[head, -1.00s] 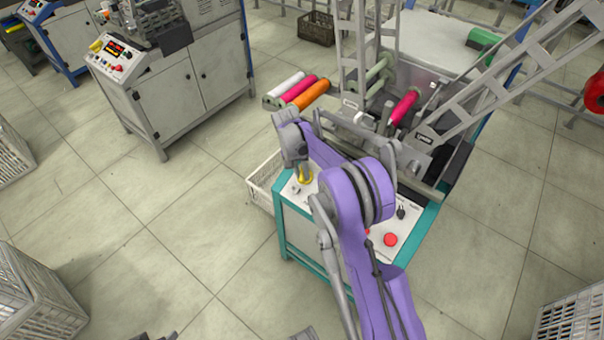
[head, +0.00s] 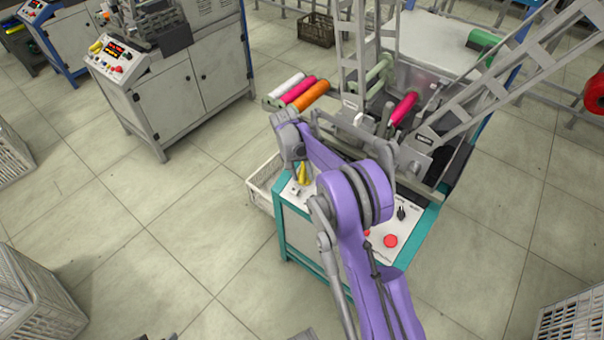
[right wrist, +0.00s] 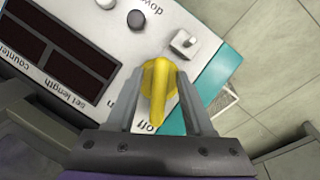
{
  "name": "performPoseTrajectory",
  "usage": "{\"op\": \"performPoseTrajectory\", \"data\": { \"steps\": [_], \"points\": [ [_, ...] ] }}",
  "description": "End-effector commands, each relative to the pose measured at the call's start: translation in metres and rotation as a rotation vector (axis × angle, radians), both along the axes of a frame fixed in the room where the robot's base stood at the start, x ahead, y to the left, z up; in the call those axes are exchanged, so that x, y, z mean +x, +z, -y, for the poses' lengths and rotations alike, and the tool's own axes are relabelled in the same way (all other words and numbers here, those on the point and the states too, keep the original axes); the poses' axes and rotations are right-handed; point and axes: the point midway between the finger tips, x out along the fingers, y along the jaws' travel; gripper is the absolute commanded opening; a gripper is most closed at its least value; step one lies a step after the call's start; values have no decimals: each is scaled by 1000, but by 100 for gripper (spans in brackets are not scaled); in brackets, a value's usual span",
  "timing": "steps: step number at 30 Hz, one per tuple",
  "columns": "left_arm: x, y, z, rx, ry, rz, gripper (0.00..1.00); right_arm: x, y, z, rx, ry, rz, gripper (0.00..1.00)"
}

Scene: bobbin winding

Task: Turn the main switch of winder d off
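Winder d's panel (head: 408,213) is white with a teal frame and sits under my right arm in the head view. The yellow switch handle (head: 304,174) is at the panel's left end. In the right wrist view the yellow switch handle (right wrist: 159,90) stands between the two fingers of my right gripper (right wrist: 161,92), its narrow end toward me by the word "off". The fingers are spread on either side of it, with narrow gaps showing beside the lever; contact at the tips is hard to see. My left gripper is not in view.
A red button (head: 390,241) and a black knob (head: 401,213) are on the panel's right part. A grey toggle (right wrist: 184,43) is close to the switch. Coloured rolls (head: 298,92) lie behind the panel. A white crate (head: 262,182) stands at its left.

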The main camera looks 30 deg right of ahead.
Motion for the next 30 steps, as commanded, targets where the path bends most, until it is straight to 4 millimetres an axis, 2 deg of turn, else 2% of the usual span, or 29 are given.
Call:
{"op": "performPoseTrajectory", "data": {
  "steps": [5, 8, 21, 25, 30],
  "points": [
    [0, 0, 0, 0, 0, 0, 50, 0, 1, 0, 0, -1, 0, 52],
    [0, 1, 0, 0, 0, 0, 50, 1, 9, -2, 1, 0, 1, 52],
    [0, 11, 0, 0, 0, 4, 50, 13, 88, -15, 0, 0, 0, 52],
    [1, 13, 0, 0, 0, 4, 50, 15, 101, -17, 0, 1, 0, 52],
    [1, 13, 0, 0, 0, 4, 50, 15, 106, -18, 0, 0, 0, 52]
  ]
}}
